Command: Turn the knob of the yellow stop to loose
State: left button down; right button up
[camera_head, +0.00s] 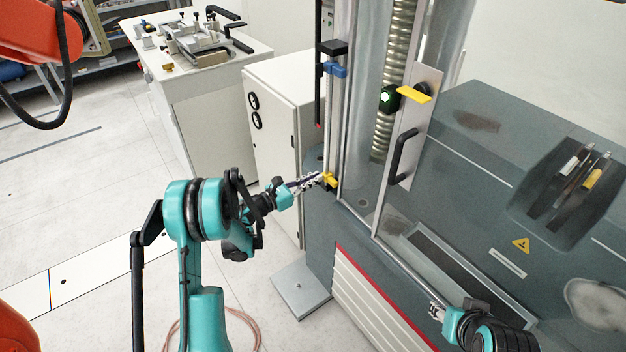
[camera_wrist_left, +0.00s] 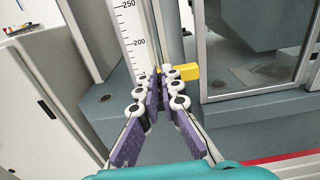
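The yellow stop (camera_head: 331,180) sits low on the vertical scale rail at the left of the testing machine. In the left wrist view its yellow block (camera_wrist_left: 188,72) shows just beyond the right fingertips. My left gripper (camera_head: 318,179) reaches the stop from the left. In the left wrist view its purple-padded fingers (camera_wrist_left: 158,80) converge to a narrow gap at the tips; whether they grip the knob cannot be told. My right gripper (camera_head: 437,311) is at the lower right, by the machine's front, its opening unclear.
The white ruler (camera_wrist_left: 133,35) stands beside the stop. A blue stop (camera_head: 335,70) is higher on the rail. The door's black handle (camera_head: 402,156) and yellow latch (camera_head: 414,94) are to the right. A white cabinet (camera_head: 275,125) stands behind my left gripper.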

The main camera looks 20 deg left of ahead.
pick_arm(q)
jog(key=n+b, duration=0.1)
jog(key=n, duration=0.5)
jog(key=a+f+n+b, duration=0.1)
jog(key=n, duration=0.4)
jog(key=w+n+b, duration=0.1)
jog(key=n, duration=0.5)
jog(key=shift+a+f+n+b, duration=0.25)
jog(key=shift+f+n+b, duration=0.05)
jog(key=shift+f, duration=0.1)
dwell(0.3)
jog(key=c, duration=1.7)
grip_release()
jog(key=v, duration=1.2)
